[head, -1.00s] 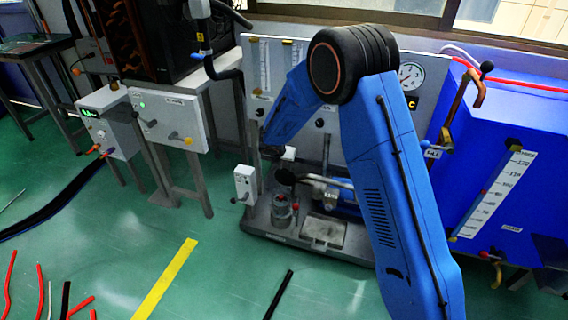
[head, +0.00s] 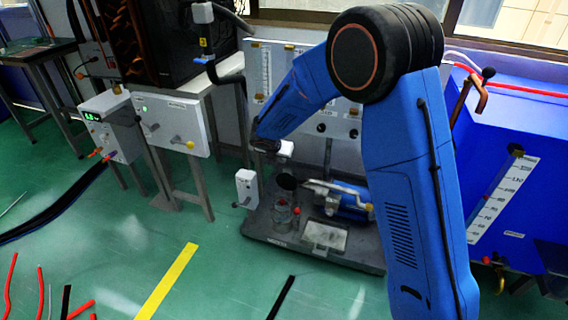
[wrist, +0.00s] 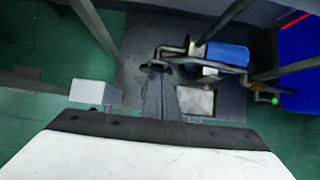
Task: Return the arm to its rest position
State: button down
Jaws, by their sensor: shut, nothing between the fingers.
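My blue arm with a black elbow joint reaches up and then left and down in the head view. My gripper (head: 286,182) is a dark shape at its lower end, above the bench base plate and touching nothing that I can make out. In the wrist view my gripper (wrist: 157,66) points at the base plate, its fingers together with nothing between them.
A grey base plate (head: 350,255) carries a blue cylinder (head: 350,203) with pipes and a small jar (head: 283,212). A white box (head: 246,187) stands at its left. A gauge panel (head: 262,70) rises behind. A blue tank (head: 512,150) stands right.

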jog(key=v, duration=0.7)
jog(key=s+d+r+m+g, duration=0.1)
jog(key=s+d+r+m, duration=0.7)
jog(key=d, duration=0.4)
jog(key=s+d+r+m+g, duration=0.1)
jog(key=s+d+r+m, duration=0.65)
jog(key=s+d, duration=0.35)
jog(key=s+d+m+y, duration=0.1)
jog(key=s+d+m, duration=0.2)
jog(key=s+m, duration=0.5)
jog(key=s+d+m+y, duration=0.1)
jog(key=s+d+m, duration=0.3)
jog(key=s, duration=1.2)
jog(key=m, duration=0.4)
jog(key=shift+s+d+f, duration=0.35)
jog(key=shift+s+f, duration=0.05)
jog(key=shift+d+m, duration=0.1)
jog(key=shift+m, duration=0.15)
